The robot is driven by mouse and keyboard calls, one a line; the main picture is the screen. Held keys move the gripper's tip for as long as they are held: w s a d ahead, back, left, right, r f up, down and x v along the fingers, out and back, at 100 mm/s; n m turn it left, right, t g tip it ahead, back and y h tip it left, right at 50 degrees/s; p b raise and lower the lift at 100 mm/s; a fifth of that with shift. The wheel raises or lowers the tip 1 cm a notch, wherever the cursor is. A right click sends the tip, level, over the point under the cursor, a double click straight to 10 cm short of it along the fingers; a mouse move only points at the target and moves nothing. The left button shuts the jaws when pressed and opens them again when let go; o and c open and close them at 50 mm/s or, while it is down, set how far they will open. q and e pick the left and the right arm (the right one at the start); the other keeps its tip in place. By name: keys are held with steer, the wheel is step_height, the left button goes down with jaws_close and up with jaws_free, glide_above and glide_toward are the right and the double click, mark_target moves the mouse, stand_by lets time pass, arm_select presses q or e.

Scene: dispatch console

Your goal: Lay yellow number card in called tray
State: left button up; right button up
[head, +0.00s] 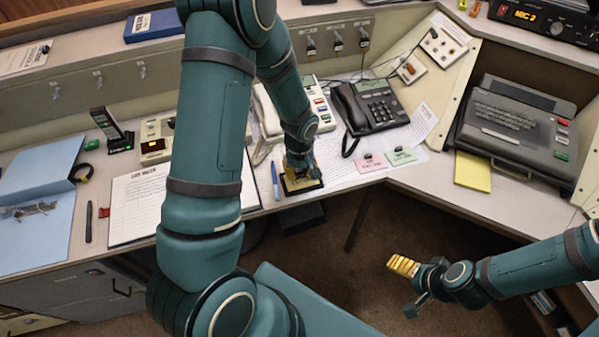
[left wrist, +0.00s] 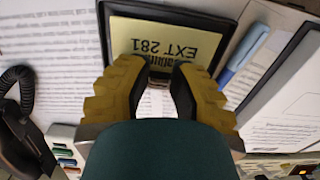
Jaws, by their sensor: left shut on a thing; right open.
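The yellow number card (left wrist: 165,45), printed EXT 281, shows upside down in the left wrist view with a small dark clip (left wrist: 160,76) at its near edge. My left gripper (left wrist: 158,88) is shut on the clip end of the card. A black-rimmed tray (left wrist: 270,70) frames the card; it also shows in the head view (head: 302,187) under my left gripper (head: 300,168). I cannot tell whether the card touches the tray floor. My right gripper (head: 405,285) is open and empty, out over the floor in front of the desk.
A pink card (head: 371,163) and a green card (head: 401,157) lie on paper right of the tray. A black telephone (head: 368,105) stands behind them. A blue pen (head: 274,180) lies just left of the tray.

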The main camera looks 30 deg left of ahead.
mark_target(300, 171)
arm_select(q)
steer(key=shift+f, duration=0.25)
steer(key=shift+f, duration=0.15)
steer(key=o, duration=0.7)
steer(key=shift+r, duration=0.35)
step_height(300, 171, up, 11)
steer(key=p, duration=0.3)
steer(key=s+d+f+m+h, duration=0.1)
steer(key=s+d+f+m, duration=0.1)
steer(key=d, duration=0.4)
steer(key=s+d+f+m+t+h, duration=0.1)
steer(key=s+d+f+m, duration=0.2)
steer(key=s+d+f, duration=0.2)
steer(key=s+d+f+m+h, duration=0.2)
steer(key=s+d+f+m, duration=0.1)
steer(key=d+f, duration=0.2)
steer(key=shift+s+d+f, duration=0.15)
steer(key=shift+d+f, duration=0.05)
steer(key=shift+d, duration=0.2)
steer(key=shift+s+d+f, duration=0.15)
steer(key=shift+d+f, duration=0.05)
steer(key=shift+d, duration=0.2)
